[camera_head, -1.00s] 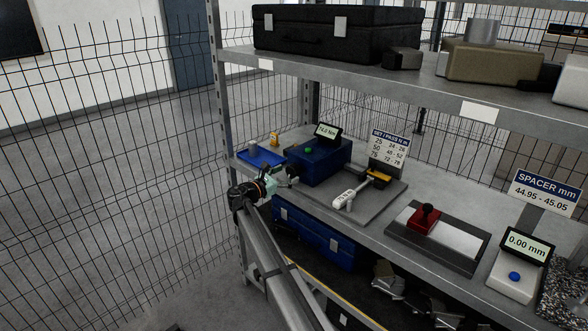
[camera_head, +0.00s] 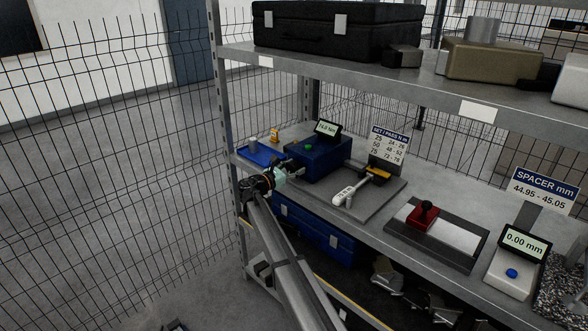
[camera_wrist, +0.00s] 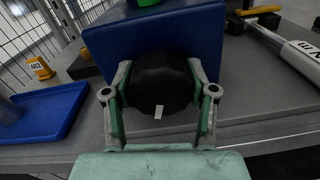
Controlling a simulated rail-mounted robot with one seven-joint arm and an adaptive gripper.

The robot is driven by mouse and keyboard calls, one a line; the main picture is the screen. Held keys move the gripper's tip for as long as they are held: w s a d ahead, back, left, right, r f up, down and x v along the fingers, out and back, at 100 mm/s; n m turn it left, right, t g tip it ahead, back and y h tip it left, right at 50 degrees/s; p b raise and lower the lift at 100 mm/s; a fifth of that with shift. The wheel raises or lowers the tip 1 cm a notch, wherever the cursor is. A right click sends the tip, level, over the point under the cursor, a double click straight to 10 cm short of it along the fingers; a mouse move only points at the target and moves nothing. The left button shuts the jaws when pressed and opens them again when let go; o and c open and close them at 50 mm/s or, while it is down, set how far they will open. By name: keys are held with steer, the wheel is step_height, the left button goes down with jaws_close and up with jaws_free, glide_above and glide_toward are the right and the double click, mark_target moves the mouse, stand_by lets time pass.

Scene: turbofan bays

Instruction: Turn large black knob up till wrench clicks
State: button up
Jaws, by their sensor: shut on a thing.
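The large black knob (camera_wrist: 160,80) is on the front of the blue tester box (camera_wrist: 215,40). A white mark shows at its lower edge in the wrist view. My gripper (camera_wrist: 160,88) is shut on the knob, one finger on each side. In the head view my gripper (camera_head: 284,174) and arm hide most of the knob. The blue box (camera_head: 322,160) carries a green button (camera_head: 308,147) and a small display (camera_head: 327,129), too small to read surely. The wrench (camera_head: 352,191), with a pale handle, lies on the grey plate beside the box.
A blue tray (camera_head: 257,155) lies left of the box, with a yellow tag (camera_head: 275,135) behind it. A set/pass sign (camera_head: 389,145) stands behind the wrench. A red fixture (camera_head: 424,215) and a gauge are farther right. The upper shelf (camera_head: 350,79) overhangs the bench.

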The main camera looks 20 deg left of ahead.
steer(key=shift+f+m+b, duration=0.3)
steer(key=shift+m+b, duration=0.3)
steer(key=shift+b, duration=0.6)
steer(key=shift+r+m+b, duration=0.3)
steer(key=shift+m+b, duration=0.45)
steer(key=shift+m, duration=0.05)
steer(key=shift+w, duration=0.1)
steer(key=o, duration=1.2)
steer(key=shift+c, duration=0.2)
steer(key=v, duration=1.2)
